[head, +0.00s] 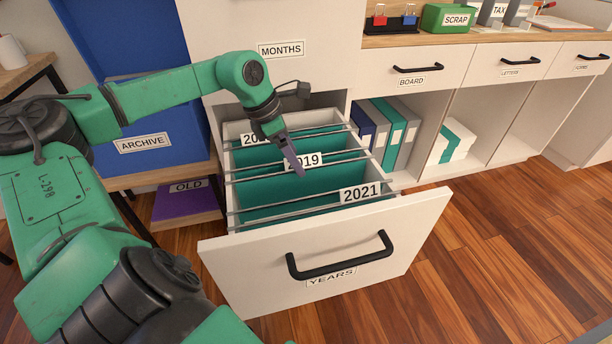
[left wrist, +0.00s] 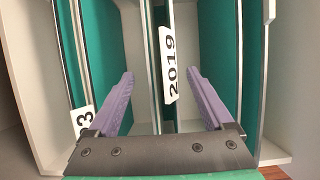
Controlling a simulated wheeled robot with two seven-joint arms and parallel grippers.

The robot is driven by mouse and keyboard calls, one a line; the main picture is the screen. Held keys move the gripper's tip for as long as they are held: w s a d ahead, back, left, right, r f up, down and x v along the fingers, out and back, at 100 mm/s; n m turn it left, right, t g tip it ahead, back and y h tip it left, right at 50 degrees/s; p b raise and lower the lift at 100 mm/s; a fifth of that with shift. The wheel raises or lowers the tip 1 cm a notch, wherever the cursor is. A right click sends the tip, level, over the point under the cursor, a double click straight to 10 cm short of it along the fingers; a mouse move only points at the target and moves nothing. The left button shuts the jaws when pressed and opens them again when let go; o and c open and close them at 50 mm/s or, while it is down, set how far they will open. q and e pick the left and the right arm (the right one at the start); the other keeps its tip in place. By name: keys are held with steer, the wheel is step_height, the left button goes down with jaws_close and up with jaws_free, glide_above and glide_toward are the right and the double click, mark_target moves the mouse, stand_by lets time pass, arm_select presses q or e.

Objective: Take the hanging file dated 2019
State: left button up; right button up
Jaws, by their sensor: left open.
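The teal hanging file with the white 2019 tab (head: 309,160) hangs in the middle of the open YEARS drawer (head: 330,250). My left gripper (head: 297,168) reaches down over this file, with its purple fingers beside the tab. In the left wrist view, the open gripper (left wrist: 166,85) has one finger on each side of the 2019 tab (left wrist: 169,66) and its rail. Nothing is seen gripped; whether the fingers touch any file is unclear. My right gripper is not in view.
The 2021 file tab (head: 360,192) is nearer the drawer front. Another file tab (head: 256,140), partly hidden by my arm, is at the back. The MONTHS drawer (head: 281,50) is above. A blue ARCHIVE box (head: 150,120) stands left; binders (head: 390,135) stand right.

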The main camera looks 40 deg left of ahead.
mark_target(302, 187)
arm_select(q)
steer(key=x, duration=0.6)
steer(key=shift+p, duration=0.3)
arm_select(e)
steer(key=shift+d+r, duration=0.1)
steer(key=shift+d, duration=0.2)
arm_select(q)
steer(key=shift+d, duration=0.15)
jaws_close()
